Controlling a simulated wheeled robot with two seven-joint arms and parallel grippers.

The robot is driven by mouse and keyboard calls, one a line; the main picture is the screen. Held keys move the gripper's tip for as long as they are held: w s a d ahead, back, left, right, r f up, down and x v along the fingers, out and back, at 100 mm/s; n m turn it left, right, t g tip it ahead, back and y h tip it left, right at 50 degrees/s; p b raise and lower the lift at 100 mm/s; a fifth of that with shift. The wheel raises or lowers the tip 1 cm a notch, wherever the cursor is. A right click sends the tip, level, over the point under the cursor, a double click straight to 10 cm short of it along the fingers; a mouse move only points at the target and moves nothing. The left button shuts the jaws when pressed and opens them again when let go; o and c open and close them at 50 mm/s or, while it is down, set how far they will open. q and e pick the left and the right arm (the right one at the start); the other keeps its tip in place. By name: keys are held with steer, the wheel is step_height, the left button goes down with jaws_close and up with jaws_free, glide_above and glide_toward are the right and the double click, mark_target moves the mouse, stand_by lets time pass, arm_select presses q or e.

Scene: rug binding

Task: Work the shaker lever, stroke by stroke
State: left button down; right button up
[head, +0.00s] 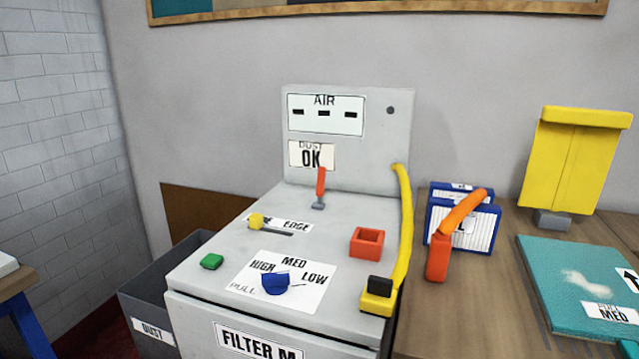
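A grey machine (225,265) stands in the middle of the head view. A lever with a red-orange handle (321,182) rises from a small grey base near the back of its top, standing close to upright. No label on it names it as the shaker lever. A yellow knob (257,221) sits at the left end of a dark slot beside the word EDGE. Neither of my grippers is in view, and nothing touches the lever.
The top also holds a green button (211,261), a blue dial (276,284), a red square socket (367,242) and a yellow hose (404,220) with a yellow end block. To the right, a table (440,325) bears blue-edged filters (482,236), an orange-handled tool (438,258) and a teal board (565,265).

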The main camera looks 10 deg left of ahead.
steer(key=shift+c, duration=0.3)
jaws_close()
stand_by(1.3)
